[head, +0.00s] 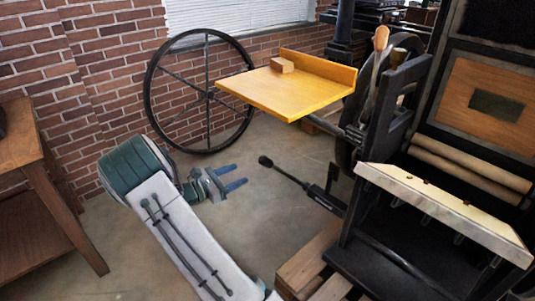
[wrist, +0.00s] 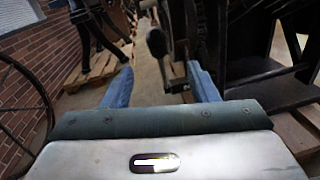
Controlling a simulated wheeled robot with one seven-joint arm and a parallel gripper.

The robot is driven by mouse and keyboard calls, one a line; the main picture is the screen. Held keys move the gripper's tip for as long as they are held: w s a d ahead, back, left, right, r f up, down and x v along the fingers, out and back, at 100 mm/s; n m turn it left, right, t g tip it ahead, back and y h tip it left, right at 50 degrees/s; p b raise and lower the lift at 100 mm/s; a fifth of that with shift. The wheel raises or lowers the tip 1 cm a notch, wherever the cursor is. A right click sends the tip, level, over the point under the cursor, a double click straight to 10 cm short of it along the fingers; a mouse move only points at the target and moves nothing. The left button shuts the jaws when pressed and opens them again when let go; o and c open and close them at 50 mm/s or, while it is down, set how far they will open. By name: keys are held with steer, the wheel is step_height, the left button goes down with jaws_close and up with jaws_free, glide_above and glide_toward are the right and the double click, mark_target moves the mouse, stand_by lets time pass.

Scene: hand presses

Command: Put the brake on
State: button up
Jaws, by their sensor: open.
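A black lever with a rounded knob (head: 265,161) sticks out low from the left side of the press (head: 345,235), slanting up to the left. It is the likeliest brake lever, but no label shows. My gripper (head: 236,176) is open and empty, with its blue fingers pointing right toward the knob and a gap between. Another lever with a wooden handle (head: 381,38) stands upright higher on the press.
A yellow wooden tray (head: 290,95) with a small block (head: 282,65) juts out above the lever. A large spoked wheel (head: 150,95) stands at the brick wall. A wooden table (head: 30,155) is at left. Pallet boards (head: 300,262) lie under the press. Floor around my gripper is clear.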

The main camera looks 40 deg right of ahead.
mark_target(268, 159)
steer(key=d+b, duration=0.2)
steer(key=d, duration=1.2)
steer(key=shift+a, duration=0.1)
